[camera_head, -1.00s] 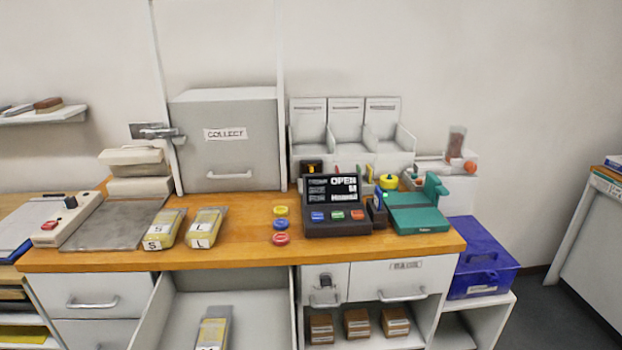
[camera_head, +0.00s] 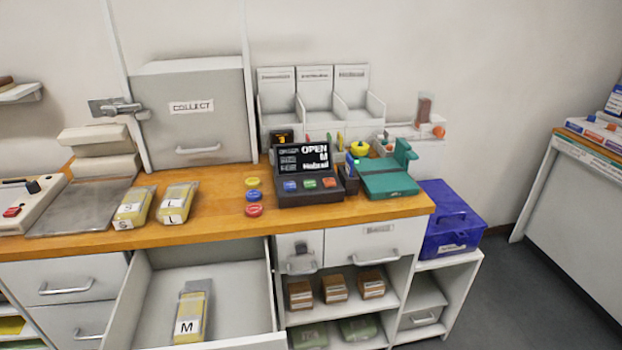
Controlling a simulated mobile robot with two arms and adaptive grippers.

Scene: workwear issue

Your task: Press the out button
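A dark terminal (camera_head: 309,177) stands on the wooden counter. Its screen (camera_head: 301,157) reads "OPEN" and "M", with a further line too blurred to read surely. On its sloped front are a blue button (camera_head: 290,186), a green button (camera_head: 310,184) and an orange-red button (camera_head: 329,182). Their markings are too small to read, so I cannot tell which is the out button. Left of the terminal, a yellow disc (camera_head: 252,181), a blue disc (camera_head: 253,195) and a red disc (camera_head: 254,210) sit in a column on the counter. Neither of my grippers is in view.
An open drawer (camera_head: 258,290) below the counter holds a pack marked M (camera_head: 190,315). Packs marked S (camera_head: 133,208) and L (camera_head: 176,201) lie on the counter (camera_head: 215,215). A teal stand (camera_head: 388,182) is right of the terminal. A grey "COLLECT" cabinet (camera_head: 195,125) stands behind.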

